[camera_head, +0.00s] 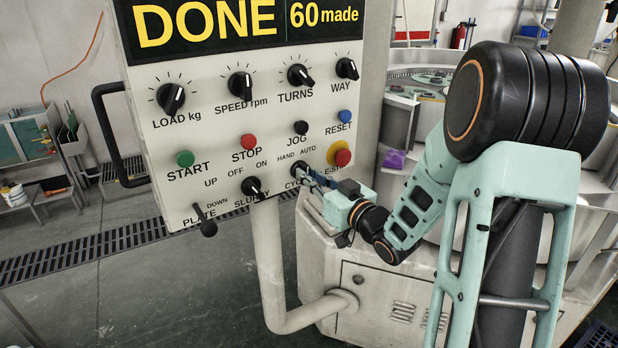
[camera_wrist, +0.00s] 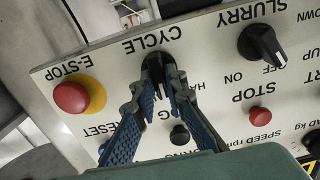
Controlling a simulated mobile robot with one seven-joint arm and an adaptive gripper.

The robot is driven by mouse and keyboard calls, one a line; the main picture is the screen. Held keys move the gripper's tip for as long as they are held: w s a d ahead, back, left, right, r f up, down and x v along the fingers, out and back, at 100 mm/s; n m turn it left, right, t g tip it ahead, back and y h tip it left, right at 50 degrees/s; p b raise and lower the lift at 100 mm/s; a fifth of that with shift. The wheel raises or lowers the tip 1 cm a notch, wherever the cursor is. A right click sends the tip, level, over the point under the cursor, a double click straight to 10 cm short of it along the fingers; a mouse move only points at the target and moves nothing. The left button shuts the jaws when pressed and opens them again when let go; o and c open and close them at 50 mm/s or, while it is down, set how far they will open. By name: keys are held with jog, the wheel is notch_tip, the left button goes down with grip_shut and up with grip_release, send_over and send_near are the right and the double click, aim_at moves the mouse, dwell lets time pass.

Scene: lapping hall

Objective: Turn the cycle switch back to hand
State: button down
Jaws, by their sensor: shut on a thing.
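The cycle switch (camera_head: 300,168) is a black knob at the lower right of the white control panel (camera_head: 215,120), under the words HAND and AUTO. In the wrist view the panel appears upside down, and the cycle switch (camera_wrist: 155,64) sits beside the word CYCLE. My gripper (camera_head: 313,179) reaches the panel from the right. In the wrist view its blue padded fingers (camera_wrist: 160,86) are closed on the knob, one on each side. The fingers cover part of the knob, so I cannot tell whether its pointer is at HAND or AUTO.
The red E-STOP button (camera_head: 342,157) on its yellow base is close to the right of my gripper. The black slurry switch (camera_head: 252,187) is to the left, and the black JOG button (camera_head: 301,128) is just above. A black handle (camera_head: 107,135) lines the panel's left edge.

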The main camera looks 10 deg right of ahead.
jog(key=n+b, duration=0.6)
jog(key=b, duration=0.4)
jog(key=shift+a+f, duration=0.1)
jog(key=shift+f, duration=0.05)
jog(key=shift+n, duration=0.3)
jog(key=c, duration=2)
grip_release()
jog(key=shift+o, duration=0.2)
jog(key=shift+s, duration=0.1)
jog(key=v, duration=1.2)
